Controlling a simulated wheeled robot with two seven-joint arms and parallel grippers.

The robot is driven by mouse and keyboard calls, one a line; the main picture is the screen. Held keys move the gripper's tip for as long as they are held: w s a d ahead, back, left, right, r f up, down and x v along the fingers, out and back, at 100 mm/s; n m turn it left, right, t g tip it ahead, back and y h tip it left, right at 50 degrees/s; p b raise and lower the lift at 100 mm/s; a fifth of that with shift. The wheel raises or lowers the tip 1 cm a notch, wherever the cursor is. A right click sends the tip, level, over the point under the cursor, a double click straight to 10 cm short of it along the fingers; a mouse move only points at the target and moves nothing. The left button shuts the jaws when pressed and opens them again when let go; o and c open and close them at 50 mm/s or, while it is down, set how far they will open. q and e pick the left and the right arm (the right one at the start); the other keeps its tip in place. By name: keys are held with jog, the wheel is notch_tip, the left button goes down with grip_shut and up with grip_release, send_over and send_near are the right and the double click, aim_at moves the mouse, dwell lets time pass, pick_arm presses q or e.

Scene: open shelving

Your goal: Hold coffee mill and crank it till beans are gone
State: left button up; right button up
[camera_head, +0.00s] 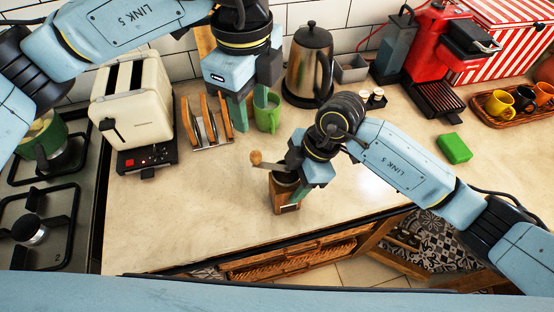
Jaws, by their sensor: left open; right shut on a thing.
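The coffee mill (285,193) has a wooden body and a dark top, and it stands near the front edge of the counter. Its crank has a wooden knob (256,158) that points to the left. My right gripper (294,186) is shut on the coffee mill from the right and hides part of it. My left gripper (248,108) is open and empty, pointing down behind the mill, close to a green mug. The beans cannot be seen inside the mill.
A green mug (267,112) stands beside my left gripper. A wooden rack (207,122), a cream toaster (133,98) and a kettle (309,65) stand behind. A green sponge (454,148) lies to the right. The counter left of the mill is clear.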

dwell(0.4)
pick_arm(q)
jog(key=m+t+h, duration=0.2)
jog(key=m+h, duration=0.7)
jog(key=m, duration=2)
send_near(254, 154)
jog(key=x, duration=1)
jog(key=shift+c, duration=0.3)
grip_shut()
